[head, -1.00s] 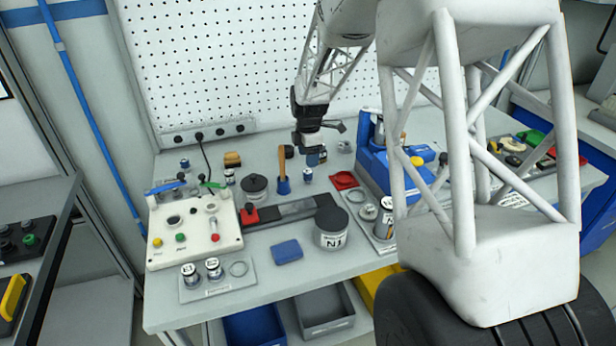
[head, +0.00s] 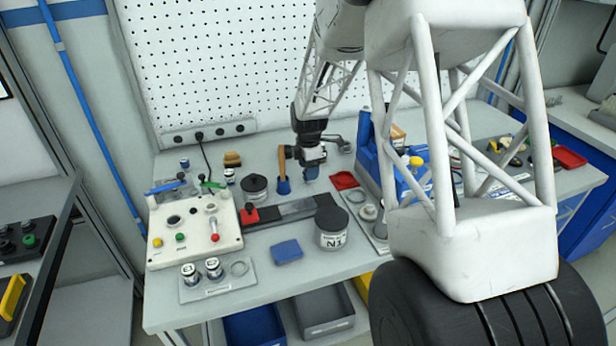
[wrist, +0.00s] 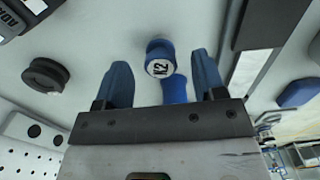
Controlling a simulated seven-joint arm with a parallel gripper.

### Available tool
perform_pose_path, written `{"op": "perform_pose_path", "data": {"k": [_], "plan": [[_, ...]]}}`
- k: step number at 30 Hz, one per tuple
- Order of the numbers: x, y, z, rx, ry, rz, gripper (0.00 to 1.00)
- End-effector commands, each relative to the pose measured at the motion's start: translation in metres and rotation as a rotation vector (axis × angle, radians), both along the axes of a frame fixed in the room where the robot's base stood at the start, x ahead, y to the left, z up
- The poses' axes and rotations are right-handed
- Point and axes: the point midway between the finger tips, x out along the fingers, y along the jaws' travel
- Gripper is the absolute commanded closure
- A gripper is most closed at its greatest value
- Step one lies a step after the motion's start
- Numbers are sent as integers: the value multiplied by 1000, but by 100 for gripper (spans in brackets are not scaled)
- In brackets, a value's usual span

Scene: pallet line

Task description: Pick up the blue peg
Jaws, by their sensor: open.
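A blue peg (wrist: 158,47) with a white end marked K2 shows in the wrist view, in line with the gap between my fingertips. A second blue cylindrical piece (wrist: 176,88) shows just below it, between my fingers. My gripper (wrist: 161,66) is open with nothing held, one blue finger on each side. I cannot tell whether either finger touches a peg. In the head view my gripper (head: 311,163) points down over the back middle of the table. A bit of blue (head: 311,173) shows under it, with the rest hidden.
A dark round knob (head: 255,184) is farther left. A red tray (head: 344,180) and a blue fixture (head: 374,165) lie right.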

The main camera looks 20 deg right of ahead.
Motion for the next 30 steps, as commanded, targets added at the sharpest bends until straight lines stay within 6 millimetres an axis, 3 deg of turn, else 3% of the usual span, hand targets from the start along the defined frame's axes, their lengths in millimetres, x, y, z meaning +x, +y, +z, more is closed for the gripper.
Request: {"op": "perform_pose_path", "data": {"k": [9,26,30], "plan": [[0,0,-28,0,0,0,36],[0,0,-29,0,0,0,36],[0,0,-29,0,0,0,56]]}}
